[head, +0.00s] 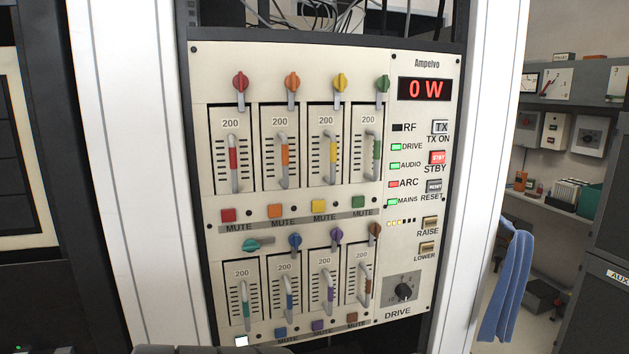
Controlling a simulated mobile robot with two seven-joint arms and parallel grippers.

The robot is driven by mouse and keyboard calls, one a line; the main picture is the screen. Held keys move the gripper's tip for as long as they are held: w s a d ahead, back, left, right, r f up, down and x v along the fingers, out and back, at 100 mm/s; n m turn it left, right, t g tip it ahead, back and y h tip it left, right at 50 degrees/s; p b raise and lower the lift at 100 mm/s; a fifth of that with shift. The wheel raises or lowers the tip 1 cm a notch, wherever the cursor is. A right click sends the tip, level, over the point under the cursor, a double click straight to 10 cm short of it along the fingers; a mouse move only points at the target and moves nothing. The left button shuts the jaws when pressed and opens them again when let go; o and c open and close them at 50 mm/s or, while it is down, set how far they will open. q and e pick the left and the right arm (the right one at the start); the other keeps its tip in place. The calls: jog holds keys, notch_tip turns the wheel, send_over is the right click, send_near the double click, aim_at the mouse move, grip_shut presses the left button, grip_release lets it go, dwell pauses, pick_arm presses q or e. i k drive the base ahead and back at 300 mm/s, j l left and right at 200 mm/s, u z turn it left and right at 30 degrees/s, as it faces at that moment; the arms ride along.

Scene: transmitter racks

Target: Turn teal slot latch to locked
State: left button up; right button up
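The teal slot latch (252,245) is in the head view, at the upper left of the lower row of slots on the rack panel. Its teal knob is at the left and its pale lever points right, nearly level. The teal slot module (243,292), with a teal-marked handle, sits below it and is labelled 200. The blue latch (295,241), purple latch (336,237) and brown latch (374,230) beside it have levers pointing down.
Red (240,82), orange (292,82), yellow (339,83) and green (382,84) latches point down along the upper row. The button (241,341) below the teal slot glows white. The display (424,89) reads 0 W. A blue cloth (507,285) hangs at right.

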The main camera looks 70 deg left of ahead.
aim_at(250, 245)
jog(key=l+u, duration=0.1)
jog(key=u, duration=0.4)
jog(key=l+u, duration=0.1)
jog(key=u, duration=0.85)
jog(key=l+u, duration=0.15)
jog(key=u, duration=0.8)
jog(key=k+l, duration=0.05)
